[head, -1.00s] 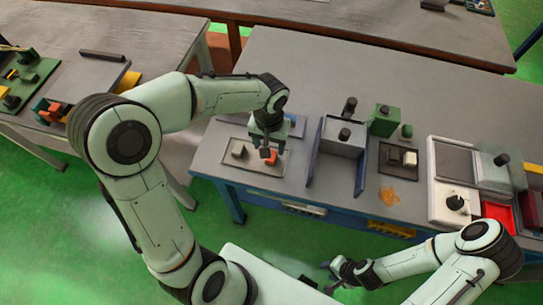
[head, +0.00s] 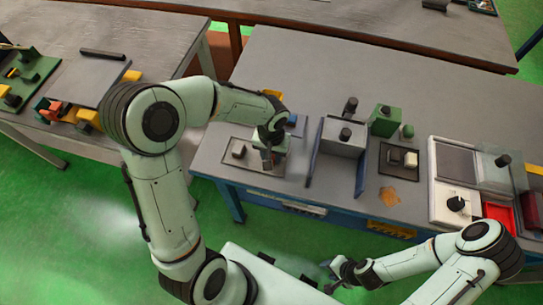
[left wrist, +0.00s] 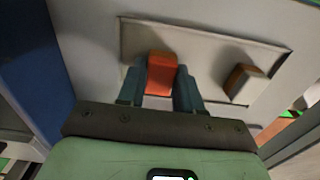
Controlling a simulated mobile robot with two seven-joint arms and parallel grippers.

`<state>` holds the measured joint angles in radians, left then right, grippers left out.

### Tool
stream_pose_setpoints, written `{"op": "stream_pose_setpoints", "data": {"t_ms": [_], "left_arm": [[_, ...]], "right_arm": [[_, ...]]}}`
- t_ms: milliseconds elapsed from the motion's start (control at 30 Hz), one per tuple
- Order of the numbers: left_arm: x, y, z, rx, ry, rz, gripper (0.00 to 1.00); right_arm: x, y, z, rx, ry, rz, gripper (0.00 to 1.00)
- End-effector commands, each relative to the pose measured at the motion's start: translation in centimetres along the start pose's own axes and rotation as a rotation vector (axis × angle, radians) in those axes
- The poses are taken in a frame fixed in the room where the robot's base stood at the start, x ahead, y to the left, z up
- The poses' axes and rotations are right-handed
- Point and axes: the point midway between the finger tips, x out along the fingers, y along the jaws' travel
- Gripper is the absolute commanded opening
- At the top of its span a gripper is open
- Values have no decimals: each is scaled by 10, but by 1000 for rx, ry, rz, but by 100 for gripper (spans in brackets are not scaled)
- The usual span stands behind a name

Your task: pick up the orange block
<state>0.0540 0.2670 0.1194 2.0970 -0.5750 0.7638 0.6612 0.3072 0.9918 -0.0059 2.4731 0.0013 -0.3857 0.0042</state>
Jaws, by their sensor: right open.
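The orange block (left wrist: 161,73) shows in the left wrist view, on or just above a grey tray (left wrist: 205,40). My left gripper (left wrist: 160,85) has one blue-grey finger on each side of the block, very close to its sides; whether they press on it I cannot tell. In the head view my left gripper (head: 268,160) is low over the right part of the tray (head: 240,164) and hides the block. My right gripper (head: 337,276) is open and empty near the bottom of the head view, in front of the table and away from the tray.
A green box (head: 384,121) and a small dark tray (head: 392,168) lie farther right. The table behind is clear.

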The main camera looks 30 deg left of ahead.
Motion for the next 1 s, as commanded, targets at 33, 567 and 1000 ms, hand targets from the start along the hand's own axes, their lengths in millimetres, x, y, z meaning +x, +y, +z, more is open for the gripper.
{"op": "stream_pose_setpoints", "data": {"t_ms": [33, 567, 1000], "left_arm": [[0, 0, 0, 0, 0, 0, 10], [-9, 0, -1, 1, 2, -1, 0], [-112, 1, -2, 0, 10, 3, 0]], "right_arm": [[0, 0, 0, 0, 0, 0, 43], [-1, -1, -1, 0, 1, 0, 43], [-14, -8, -10, -5, 13, -5, 43]]}}
